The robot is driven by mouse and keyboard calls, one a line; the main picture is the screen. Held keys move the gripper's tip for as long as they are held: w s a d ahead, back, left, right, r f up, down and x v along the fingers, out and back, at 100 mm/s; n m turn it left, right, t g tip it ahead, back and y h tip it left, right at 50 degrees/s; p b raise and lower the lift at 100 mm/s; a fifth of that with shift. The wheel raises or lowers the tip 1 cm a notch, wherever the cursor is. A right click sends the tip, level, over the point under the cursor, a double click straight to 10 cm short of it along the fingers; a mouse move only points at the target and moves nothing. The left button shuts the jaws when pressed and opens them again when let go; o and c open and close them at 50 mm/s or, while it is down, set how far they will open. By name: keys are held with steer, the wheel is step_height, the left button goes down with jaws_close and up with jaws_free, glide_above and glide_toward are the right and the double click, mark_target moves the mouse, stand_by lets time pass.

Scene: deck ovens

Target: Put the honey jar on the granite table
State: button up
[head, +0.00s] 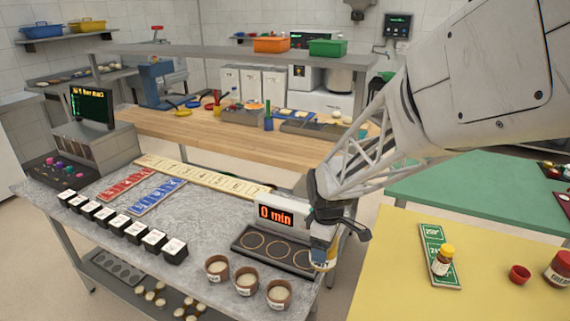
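The granite table (196,222) is the grey speckled table at the left front. My gripper (324,243) points down over its right end, by a dark tray with ring marks (272,250). A small yellowish and blue-white item (321,258) shows right at the fingertips and appears to be between them. It may be the honey jar, but its label is too small to read. A jar with a yellow lid (443,260) stands on a green card on the yellow table. The fingers are small and partly hidden, and I cannot tell whether the item touches the tabletop.
Several black labelled pots (128,231) line the granite table's front left. Three brown cups (246,281) stand at its front right. A "0 min" display (276,217) is behind the tray. Red, blue and cream boards lie further back. The table's middle is clear.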

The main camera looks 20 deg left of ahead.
steer(key=a+f, duration=0.1)
steer(key=a, duration=1.1)
steer(key=w+a+f, duration=0.1)
steer(key=a, duration=1.2)
steer(key=shift+w+a+f, duration=0.2)
steer(key=shift+w+f, duration=0.05)
steer(key=shift+f, duration=0.1)
steer(key=shift+w, duration=0.1)
steer(key=w+a+f, duration=0.1)
steer(key=w+a, duration=0.9)
steer(key=a, duration=0.1)
steer(key=shift+w+a+f, duration=0.25)
steer(key=shift+w+a, duration=0.1)
steer(key=shift+f, duration=1.75)
steer(key=shift+f, duration=0.15)
